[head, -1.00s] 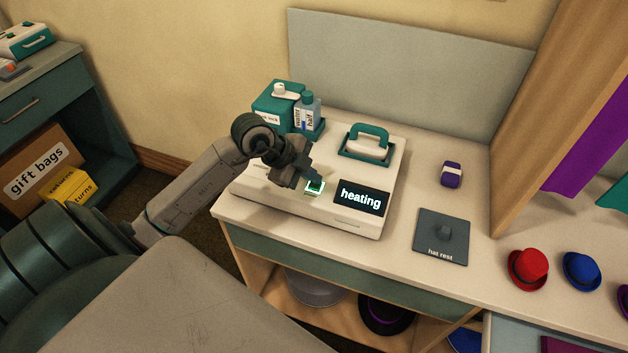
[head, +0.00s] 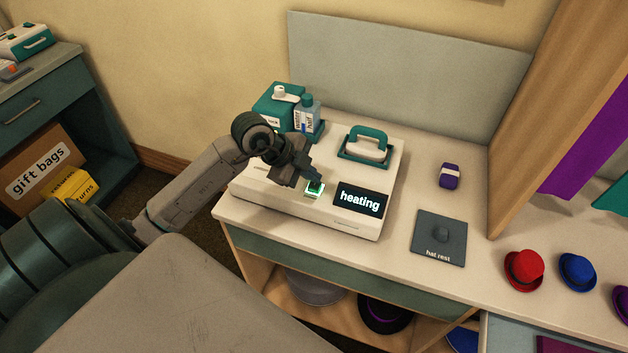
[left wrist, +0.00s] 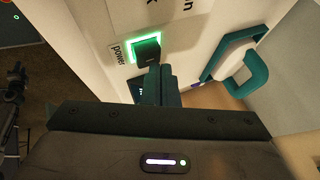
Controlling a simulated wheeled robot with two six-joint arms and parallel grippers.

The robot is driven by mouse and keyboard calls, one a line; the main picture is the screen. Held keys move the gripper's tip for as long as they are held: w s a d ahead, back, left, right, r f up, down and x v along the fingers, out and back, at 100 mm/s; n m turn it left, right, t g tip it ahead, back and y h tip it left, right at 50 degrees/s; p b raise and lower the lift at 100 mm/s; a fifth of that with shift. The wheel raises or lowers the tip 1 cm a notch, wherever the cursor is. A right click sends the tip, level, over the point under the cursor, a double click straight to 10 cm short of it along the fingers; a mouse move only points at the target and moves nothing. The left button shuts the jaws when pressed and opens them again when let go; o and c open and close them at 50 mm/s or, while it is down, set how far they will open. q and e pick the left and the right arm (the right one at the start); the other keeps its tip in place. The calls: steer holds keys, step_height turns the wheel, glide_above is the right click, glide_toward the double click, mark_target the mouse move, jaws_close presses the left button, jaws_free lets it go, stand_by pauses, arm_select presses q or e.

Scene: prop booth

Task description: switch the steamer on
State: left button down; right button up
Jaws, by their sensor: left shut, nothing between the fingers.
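The steamer (head: 282,193) is a white flat unit on the counter, with a teal-handled head (head: 367,145) standing at its back. Its dark display (head: 361,199) reads "heating". The power switch (head: 315,188) is lit green; in the left wrist view the switch (left wrist: 146,50) shows a bright green rim beside the word "power". My left gripper (head: 315,176) is shut and empty, with its fingertips at the switch. In the left wrist view the fingertips (left wrist: 154,80) are just by the switch; whether they touch it I cannot tell. My right gripper is not in view.
A teal box (head: 277,106) and a bottle (head: 306,115) stand behind the steamer. A purple-and-white item (head: 449,176) and a grey hat rest (head: 438,240) lie to its right. Red (head: 524,269) and blue (head: 577,271) hats sit farther right, near a wooden partition (head: 535,130).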

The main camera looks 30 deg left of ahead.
mark_target(312, 184)
arm_select(q)
steer(key=shift+r+p, duration=2.35)
steer(key=shift+r, duration=0.45)
steer(key=shift+f, duration=0.1)
